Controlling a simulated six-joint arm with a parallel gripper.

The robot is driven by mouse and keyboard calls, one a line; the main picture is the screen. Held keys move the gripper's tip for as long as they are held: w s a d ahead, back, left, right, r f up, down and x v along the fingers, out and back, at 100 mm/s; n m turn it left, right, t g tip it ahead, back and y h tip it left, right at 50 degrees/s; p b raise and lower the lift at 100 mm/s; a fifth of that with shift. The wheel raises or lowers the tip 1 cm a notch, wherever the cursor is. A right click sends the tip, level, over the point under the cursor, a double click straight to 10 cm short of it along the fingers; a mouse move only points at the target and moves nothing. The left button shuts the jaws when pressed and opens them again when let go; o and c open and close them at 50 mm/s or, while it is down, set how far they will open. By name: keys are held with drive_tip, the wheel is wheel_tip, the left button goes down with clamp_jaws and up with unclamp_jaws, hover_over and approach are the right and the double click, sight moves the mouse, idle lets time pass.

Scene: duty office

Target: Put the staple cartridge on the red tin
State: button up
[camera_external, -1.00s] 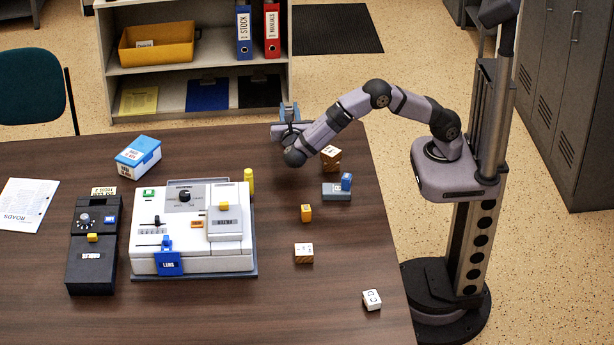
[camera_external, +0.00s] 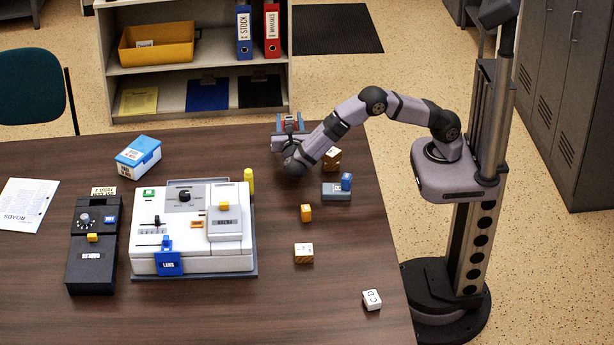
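My gripper (camera_external: 290,124) is at the far edge of the table, pointing away from the camera. Its two blue fingertips show apart, with a small grey and red patch between them. I cannot tell whether that patch is held or lies behind the fingers. No staple cartridge is clearly recognisable. No red tin shows plainly; the red patch at the gripper may be part of it, mostly hidden by my gripper and wrist.
A wooden block (camera_external: 332,160) stands close to my forearm. A white machine (camera_external: 190,255) fills the table's middle.

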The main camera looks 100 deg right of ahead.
drive_tip(key=shift+r, duration=0.1)
drive_tip(key=shift+a, duration=0.15)
drive_tip(key=a, duration=1.1)
drive_tip(key=shift+a, duration=0.35)
drive_tip(key=shift+r, duration=0.1)
